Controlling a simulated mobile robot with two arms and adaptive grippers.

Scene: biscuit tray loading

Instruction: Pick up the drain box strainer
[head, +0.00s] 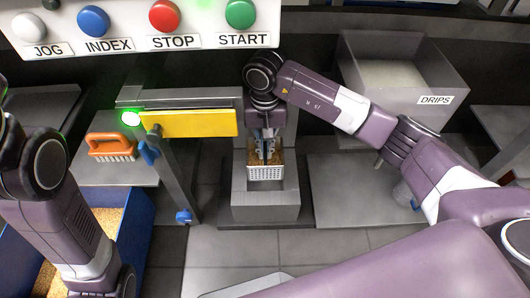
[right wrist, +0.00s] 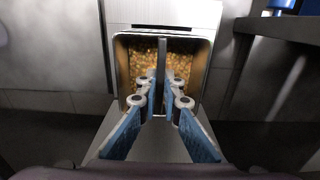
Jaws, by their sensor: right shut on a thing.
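The drain box strainer (head: 265,173) is a small perforated metal box with brown and orange crumbs inside. It is at the grey stepped drain box (head: 265,212) in the middle of the head view. Its rim also shows in the right wrist view (right wrist: 121,62), with an upright bar across its middle. My right gripper (head: 264,157) points down into the strainer and is shut on that bar, with its blue fingers (right wrist: 161,88) on either side. I cannot tell whether the strainer rests on the box or hangs just clear. My left arm shows at the left; its gripper is out of view.
A yellow bar (head: 190,123) on a grey post stands left of the strainer. An orange brush (head: 112,146) lies on a grey shelf, above a blue crate (head: 133,225) of crumbs. A grey DRIPS bin (head: 400,103) stands at right. A button panel (head: 140,41) spans the upper left.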

